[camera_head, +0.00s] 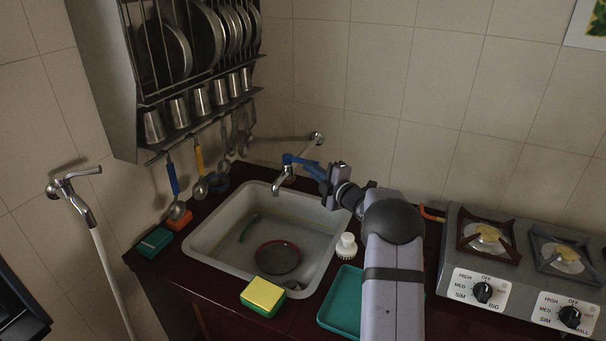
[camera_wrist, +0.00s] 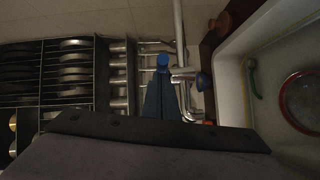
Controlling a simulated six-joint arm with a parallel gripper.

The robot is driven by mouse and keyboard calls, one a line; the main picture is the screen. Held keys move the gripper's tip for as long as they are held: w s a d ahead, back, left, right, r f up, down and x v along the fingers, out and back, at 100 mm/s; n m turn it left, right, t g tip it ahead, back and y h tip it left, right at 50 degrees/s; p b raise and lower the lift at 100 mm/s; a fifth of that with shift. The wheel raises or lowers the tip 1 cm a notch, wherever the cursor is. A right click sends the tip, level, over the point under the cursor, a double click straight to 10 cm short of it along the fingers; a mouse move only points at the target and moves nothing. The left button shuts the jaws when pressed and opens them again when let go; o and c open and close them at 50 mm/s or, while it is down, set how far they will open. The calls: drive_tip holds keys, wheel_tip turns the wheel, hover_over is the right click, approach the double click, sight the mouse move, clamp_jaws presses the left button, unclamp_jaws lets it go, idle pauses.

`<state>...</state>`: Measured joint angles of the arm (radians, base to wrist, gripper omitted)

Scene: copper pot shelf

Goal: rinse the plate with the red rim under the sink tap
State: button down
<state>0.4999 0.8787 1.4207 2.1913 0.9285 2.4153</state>
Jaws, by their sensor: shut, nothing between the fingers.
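The plate with the red rim (camera_head: 278,257) lies in the grey sink basin (camera_head: 211,235), towards its front. In the wrist view the plate (camera_wrist: 302,103) is at the right edge, partly cut off. The sink tap (camera_head: 281,184) comes from the back wall over the basin's rear edge; it also shows in the wrist view (camera_wrist: 184,74). I see no clear water stream. My gripper (camera_head: 289,159) has blue fingers shut together and empty, with their tips close beside the tap. In the wrist view the gripper (camera_wrist: 162,66) points beside the tap; I cannot tell whether they touch.
A green-handled thing (camera_head: 250,227) lies in the basin. A yellow-green sponge (camera_head: 263,294), white brush (camera_head: 346,246) and teal tray (camera_head: 338,312) stand around the sink. A rack of pans (camera_head: 205,70) with hanging utensils is at left, a stove (camera_head: 520,265) at right.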

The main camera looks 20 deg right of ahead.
drive_tip(key=shift+d+r, duration=0.35)
drive_tip(key=shift+d, duration=0.15)
drive_tip(key=shift+a, duration=0.1)
drive_tip(key=b+v, duration=0.3)
drive_tip(key=v, duration=0.8)
drive_tip(key=shift+s+a, duration=0.25)
drive_tip(key=shift+s, duration=0.05)
idle(0.7)
